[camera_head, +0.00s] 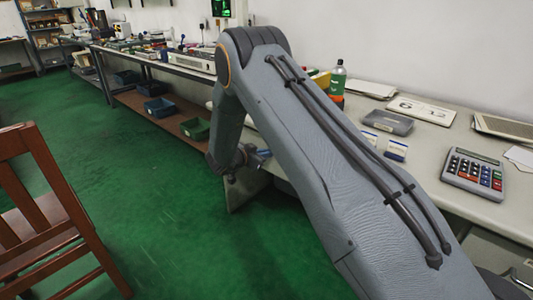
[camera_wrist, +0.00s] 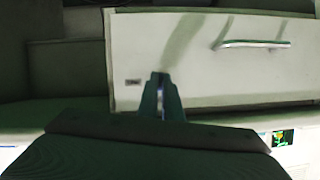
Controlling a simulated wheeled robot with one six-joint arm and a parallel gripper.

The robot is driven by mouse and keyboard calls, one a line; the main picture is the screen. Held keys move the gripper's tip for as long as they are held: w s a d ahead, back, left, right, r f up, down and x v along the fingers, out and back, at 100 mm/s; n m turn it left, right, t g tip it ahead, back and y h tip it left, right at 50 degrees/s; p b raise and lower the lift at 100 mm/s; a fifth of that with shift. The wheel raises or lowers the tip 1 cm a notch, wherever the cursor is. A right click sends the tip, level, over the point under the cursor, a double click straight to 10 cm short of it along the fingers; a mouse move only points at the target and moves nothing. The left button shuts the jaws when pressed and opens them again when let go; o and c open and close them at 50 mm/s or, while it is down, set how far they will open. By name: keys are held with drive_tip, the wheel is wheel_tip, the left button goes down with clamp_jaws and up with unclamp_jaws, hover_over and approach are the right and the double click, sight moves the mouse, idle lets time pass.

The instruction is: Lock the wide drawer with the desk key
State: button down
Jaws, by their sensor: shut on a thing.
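The pale drawer front (camera_wrist: 200,75) fills much of the wrist view, with a bar handle (camera_wrist: 252,44) toward its right. A small dark-marked plate (camera_wrist: 133,82) sits on the left part of the front; I cannot tell whether it is a lock or a label. My gripper (camera_wrist: 160,92) is in front of the drawer's left part, right of that plate. Its fingers are shut on a thin, pale-bluish thing, taken as the desk key (camera_wrist: 162,101), mostly hidden between them. I cannot tell whether its tip touches the drawer. In the head view the arm hides most of this area.
The workbench (camera_head: 495,212) holds a calculator (camera_head: 473,169), a grey tray (camera_head: 388,122), small boxes (camera_head: 396,150) and a green bottle (camera_head: 338,79). A wooden chair (camera_head: 45,215) stands at left. Bins sit on the lower shelf (camera_head: 140,100). The green floor (camera_head: 165,190) between is clear.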

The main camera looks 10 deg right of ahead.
drive_tip(key=shift+n+g, duration=0.5)
drive_tip(key=shift+n, duration=0.2)
drive_tip(key=shift+h, duration=0.3)
drive_tip(key=c, duration=1.9)
unclamp_jaws()
drive_tip(key=shift+c, duration=0.2)
drive_tip(key=v, duration=0.8)
drive_tip(key=shift+w, duration=0.1)
